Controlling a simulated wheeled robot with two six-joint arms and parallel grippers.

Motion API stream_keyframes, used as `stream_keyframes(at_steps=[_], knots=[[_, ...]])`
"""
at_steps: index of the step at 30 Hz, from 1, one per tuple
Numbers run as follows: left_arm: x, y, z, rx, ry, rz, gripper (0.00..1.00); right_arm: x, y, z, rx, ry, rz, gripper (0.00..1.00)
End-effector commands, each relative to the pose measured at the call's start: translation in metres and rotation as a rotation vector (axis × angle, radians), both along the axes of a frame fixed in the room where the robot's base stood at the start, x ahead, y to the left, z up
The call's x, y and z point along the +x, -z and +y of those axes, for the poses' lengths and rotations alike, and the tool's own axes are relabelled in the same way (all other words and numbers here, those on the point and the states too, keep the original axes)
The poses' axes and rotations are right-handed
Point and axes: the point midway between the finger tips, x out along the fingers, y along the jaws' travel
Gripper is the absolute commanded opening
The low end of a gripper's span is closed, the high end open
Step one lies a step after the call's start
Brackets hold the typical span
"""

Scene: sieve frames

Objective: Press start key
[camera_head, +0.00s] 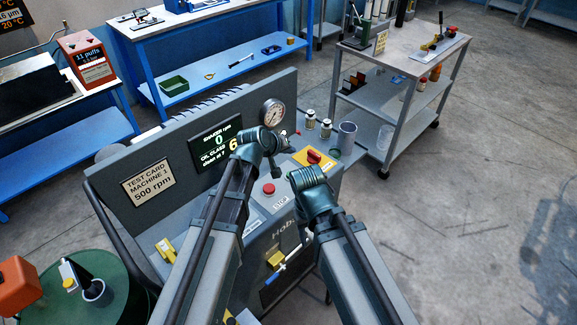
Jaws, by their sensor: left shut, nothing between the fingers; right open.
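A grey machine (139,224) stands in front of me with a sloping control panel. A key marked start cannot be made out; my arms cover part of the panel. My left gripper (287,147) is shut and empty above the panel, below the round gauge. Whether it touches anything cannot be told. My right gripper (294,180) is open and empty, just right of the red button.
A display (216,143) reads 0 and 6, beside a 500 rpm test card (148,187). A yellow plate with a red switch (314,157), small jars (311,119) and a grey cup (346,137) are right of the grippers. A trolley (401,57) stands behind; the floor at right is clear.

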Motion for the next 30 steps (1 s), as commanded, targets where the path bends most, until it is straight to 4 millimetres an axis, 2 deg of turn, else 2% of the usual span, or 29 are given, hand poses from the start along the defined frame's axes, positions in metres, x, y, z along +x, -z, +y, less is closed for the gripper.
stream_keyframes(at_steps=[17, 23, 30], knots=[[0.002, 0.003, 0.0, -0.005, -0.003, -0.003, 0.0, 0.0, 0.004, 0.0, 0.0, 0.0, 0.0, 0.5], [0.002, 0.018, 0.0, -0.005, -0.003, -0.003, 0.0, 0.0, 0.019, 0.0, 0.0, 0.0, 0.0, 0.5], [0.001, 0.049, 0.0, -0.004, -0.003, -0.004, 0.0, 0.0, 0.05, 0.0, 0.0, 0.0, 0.0, 0.5]])
